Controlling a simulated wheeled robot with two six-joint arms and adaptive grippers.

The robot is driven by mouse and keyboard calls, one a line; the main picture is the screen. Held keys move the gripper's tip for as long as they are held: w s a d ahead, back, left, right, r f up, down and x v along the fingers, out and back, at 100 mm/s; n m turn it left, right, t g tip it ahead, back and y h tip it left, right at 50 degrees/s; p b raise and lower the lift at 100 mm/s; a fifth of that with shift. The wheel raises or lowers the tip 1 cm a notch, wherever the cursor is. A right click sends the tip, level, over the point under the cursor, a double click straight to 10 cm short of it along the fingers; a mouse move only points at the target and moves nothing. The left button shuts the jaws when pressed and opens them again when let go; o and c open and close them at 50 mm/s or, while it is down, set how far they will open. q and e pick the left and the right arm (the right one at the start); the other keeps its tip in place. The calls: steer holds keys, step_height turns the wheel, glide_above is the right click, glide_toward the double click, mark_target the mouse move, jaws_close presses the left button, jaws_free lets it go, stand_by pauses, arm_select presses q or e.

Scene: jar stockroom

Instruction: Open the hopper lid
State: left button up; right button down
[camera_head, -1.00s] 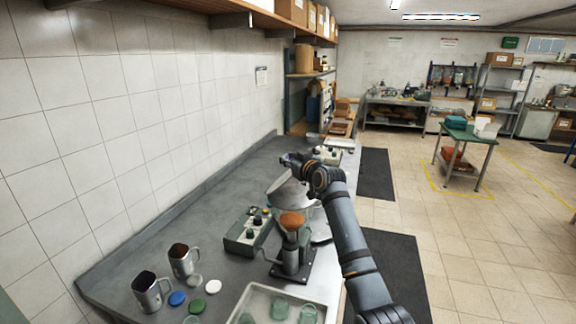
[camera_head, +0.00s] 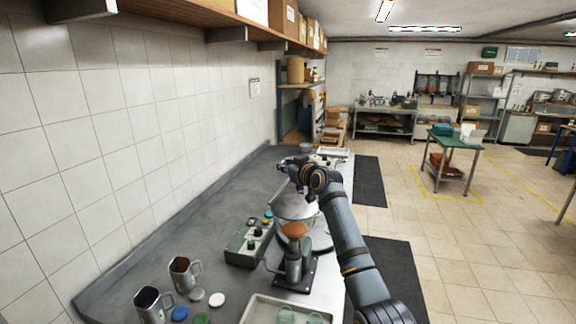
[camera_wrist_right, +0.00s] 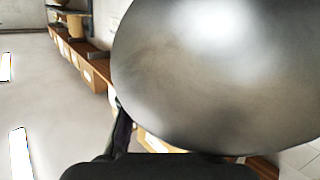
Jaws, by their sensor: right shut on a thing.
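In the head view, the hopper lid (camera_head: 296,207) is a rounded grey metal piece at the bench's front side, below my right gripper (camera_head: 292,174). In the right wrist view, the lid (camera_wrist_right: 225,70) is a large smooth dome close to the camera. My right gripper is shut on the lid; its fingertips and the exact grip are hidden. My left gripper is out of view.
A green control box (camera_head: 246,250) stands left of the lid. Metal mugs (camera_head: 184,272) and coloured discs (camera_head: 217,300) sit at the front left, with a pale tray (camera_head: 263,309) nearby. A wooden shelf (camera_head: 232,20) overhangs the wall side. The bench's left rear is clear.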

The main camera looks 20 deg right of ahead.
steer(key=shift+a+f, duration=0.35)
steer(key=shift+f, duration=0.5)
steer(key=c, duration=1.6)
jaws_free()
steer(key=shift+c, duration=0.2)
steer(key=shift+o, duration=1.3)
steer(key=shift+s+r, duration=0.15)
steer(key=shift+s, duration=0.1)
steer(key=shift+o, duration=1.2)
steer(key=shift+a, duration=0.25)
steer(key=shift+o, duration=0.8)
steer(key=shift+a+r, duration=0.15)
steer(key=shift+a, duration=0.05)
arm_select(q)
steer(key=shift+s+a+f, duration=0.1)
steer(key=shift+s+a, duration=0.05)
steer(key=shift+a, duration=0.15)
arm_select(e)
steer(key=shift+d+r, duration=0.1)
